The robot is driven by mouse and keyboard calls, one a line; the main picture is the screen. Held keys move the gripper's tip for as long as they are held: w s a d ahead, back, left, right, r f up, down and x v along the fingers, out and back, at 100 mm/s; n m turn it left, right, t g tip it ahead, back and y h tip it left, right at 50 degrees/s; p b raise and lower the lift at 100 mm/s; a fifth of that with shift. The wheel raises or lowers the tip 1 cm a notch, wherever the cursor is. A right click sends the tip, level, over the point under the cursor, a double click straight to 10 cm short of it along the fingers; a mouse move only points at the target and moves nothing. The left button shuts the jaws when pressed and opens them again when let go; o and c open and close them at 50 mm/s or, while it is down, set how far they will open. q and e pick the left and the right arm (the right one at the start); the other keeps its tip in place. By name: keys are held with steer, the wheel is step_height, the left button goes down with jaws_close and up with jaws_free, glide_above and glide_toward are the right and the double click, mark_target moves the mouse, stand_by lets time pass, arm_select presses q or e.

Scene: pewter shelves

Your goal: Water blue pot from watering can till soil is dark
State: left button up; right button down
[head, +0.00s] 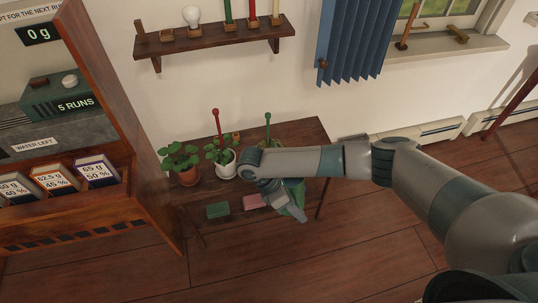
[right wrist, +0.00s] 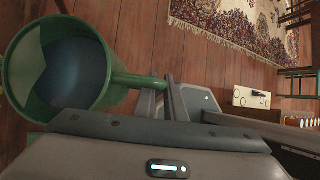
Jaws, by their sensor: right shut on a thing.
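My right gripper (right wrist: 162,88) is shut on the handle of a green watering can (right wrist: 22,72). In the right wrist view the can's round mouth shows a dark bluish inside; I cannot tell how much water is in it. In the head view the can (head: 293,193) shows partly behind my right gripper (head: 274,188), over the front of the small table. No blue pot is visible. A green stake (head: 268,128) rises behind my right arm, and whatever pot it stands in is hidden. My left gripper is not in view.
The dark table (head: 206,194) holds a plant in a terracotta pot (head: 188,177), a plant in a white pot (head: 224,171), a green block (head: 218,210) and a pink block (head: 254,201). A wooden cabinet (head: 152,205) stands left; a wall shelf (head: 215,40) hangs above.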

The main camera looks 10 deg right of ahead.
mark_target(299, 207)
steer(key=shift+w+r+g+p, duration=0.15)
steer(key=shift+r+g+p, duration=0.1)
steer(key=shift+r+p, duration=0.55)
steer(key=shift+w+r+g+p, duration=0.1)
steer(key=shift+r+g+p, duration=0.15)
steer(key=shift+r+p, duration=0.55)
stand_by(2.4)
stand_by(1.6)
steer(key=shift+t, duration=0.8)
steer(key=shift+s+f, duration=0.15)
steer(key=shift+f, duration=0.95)
steer(key=shift+s+f, duration=0.1)
steer(key=shift+f, duration=1)
steer(key=shift+b, duration=0.3)
